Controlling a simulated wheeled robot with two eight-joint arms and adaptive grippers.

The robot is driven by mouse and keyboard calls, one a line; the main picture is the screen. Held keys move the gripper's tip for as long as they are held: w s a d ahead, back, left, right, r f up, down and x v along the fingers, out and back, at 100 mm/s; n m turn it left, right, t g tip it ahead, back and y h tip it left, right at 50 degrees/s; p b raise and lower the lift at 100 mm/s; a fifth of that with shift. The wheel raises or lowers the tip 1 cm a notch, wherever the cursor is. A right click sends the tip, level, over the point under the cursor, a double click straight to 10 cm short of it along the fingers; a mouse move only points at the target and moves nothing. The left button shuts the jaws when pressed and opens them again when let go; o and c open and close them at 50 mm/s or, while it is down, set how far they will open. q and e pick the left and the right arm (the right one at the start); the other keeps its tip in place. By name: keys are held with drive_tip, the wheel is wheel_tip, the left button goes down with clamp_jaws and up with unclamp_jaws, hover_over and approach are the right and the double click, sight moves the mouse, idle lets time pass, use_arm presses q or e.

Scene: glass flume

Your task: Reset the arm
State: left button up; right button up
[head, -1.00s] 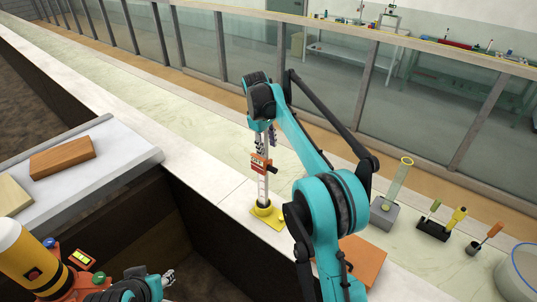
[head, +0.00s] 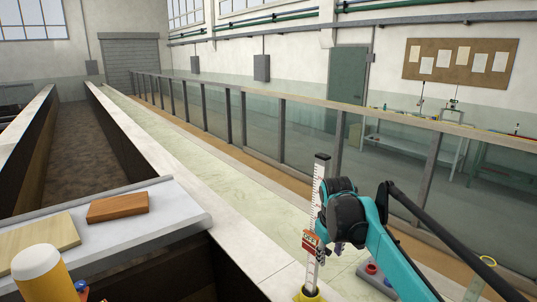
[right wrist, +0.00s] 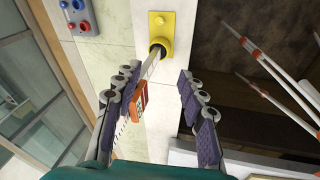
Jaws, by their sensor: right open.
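My right gripper (head: 340,243) is beside a white upright staff (head: 321,190) with red marks and a dark cap. An orange-red slider (head: 312,243) sits on the staff, which stands in a yellow base (head: 308,294). In the right wrist view my gripper (right wrist: 158,78) is open. The staff and slider (right wrist: 139,98) show between its fingers, nearer the left one, and the yellow base (right wrist: 165,22) lies beyond. I cannot tell whether a finger touches them. My left gripper is out of view.
A grey box (right wrist: 78,15) with red and blue buttons is near the base. At left, a grey shelf (head: 160,225) holds a brown block (head: 117,207) and a pale board (head: 38,243). A glass wall (head: 300,130) runs behind. An open trough lies left of the pale ledge.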

drive_tip(key=s+f+m+t+y+b, duration=0.1)
drive_tip(key=s+f+m+t+b, duration=0.3)
drive_tip(key=s+f+b, duration=1.4)
drive_tip(key=s+f+m, duration=0.1)
drive_tip(key=s+f, duration=0.7)
drive_tip(key=f, duration=0.4)
drive_tip(key=shift+s+f, duration=0.25)
drive_tip(key=shift+f, duration=0.1)
drive_tip(key=shift+a, duration=0.1)
